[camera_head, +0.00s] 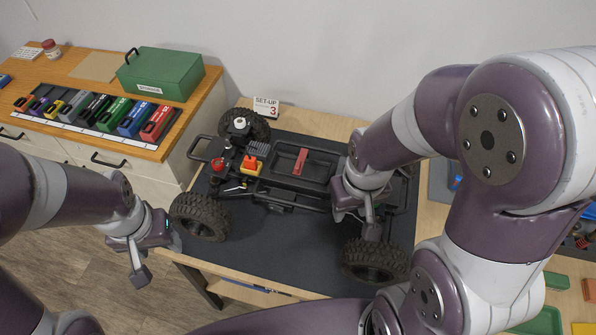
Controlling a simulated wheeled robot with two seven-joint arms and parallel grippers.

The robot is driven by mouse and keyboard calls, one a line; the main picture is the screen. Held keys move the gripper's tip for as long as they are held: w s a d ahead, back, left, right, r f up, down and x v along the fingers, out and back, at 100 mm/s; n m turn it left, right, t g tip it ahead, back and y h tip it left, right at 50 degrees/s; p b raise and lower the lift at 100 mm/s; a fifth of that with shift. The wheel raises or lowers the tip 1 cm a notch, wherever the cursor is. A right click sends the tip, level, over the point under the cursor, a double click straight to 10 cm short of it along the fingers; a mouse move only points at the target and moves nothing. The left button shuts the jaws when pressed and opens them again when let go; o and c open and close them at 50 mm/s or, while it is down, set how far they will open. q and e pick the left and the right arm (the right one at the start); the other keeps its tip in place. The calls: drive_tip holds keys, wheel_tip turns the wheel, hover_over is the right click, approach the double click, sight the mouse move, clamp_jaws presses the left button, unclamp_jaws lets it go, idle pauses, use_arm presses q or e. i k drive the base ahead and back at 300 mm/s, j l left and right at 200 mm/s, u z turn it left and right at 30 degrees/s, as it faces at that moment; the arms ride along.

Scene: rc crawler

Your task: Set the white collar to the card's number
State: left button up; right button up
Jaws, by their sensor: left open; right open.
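The set-up card (266,107) stands at the mat's back edge and shows a red 3. The white collar (240,123) is a small white round part at the crawler's back left corner, near the back left wheel. Its setting is too small to read. The crawler (262,190) stands on a dark mat with its body off. My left gripper (157,259) is open and empty, in front of the front left wheel and well away from the white collar. My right gripper (355,222) is open over the crawler's right part; its fingers are partly hidden by the arm.
A red collar (218,163) and a red-and-orange block (250,166) sit near the white collar. A red bar (300,161) lies in the chassis tray. The left cabinet (130,142) holds several coloured cases and a green box (160,74). My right arm hides much of the right side.

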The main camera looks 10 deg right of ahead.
sight(238, 125)
drive_tip(key=z, duration=0.25)
drive_tip(key=j+z, duration=0.25)
drive_tip(key=z, duration=0.15)
drive_tip(key=j+z, duration=0.25)
drive_tip(key=z, duration=0.15)
drive_tip(key=j+z, duration=0.25)
drive_tip(key=z, duration=0.15)
drive_tip(key=j+z, duration=0.25)
drive_tip(key=z, duration=0.2)
drive_tip(key=k+j+z, duration=0.1)
drive_tip(key=z, duration=0.3)
drive_tip(key=k+j, duration=0.1)
drive_tip(key=j, duration=0.3)
drive_tip(key=k, duration=0.05)
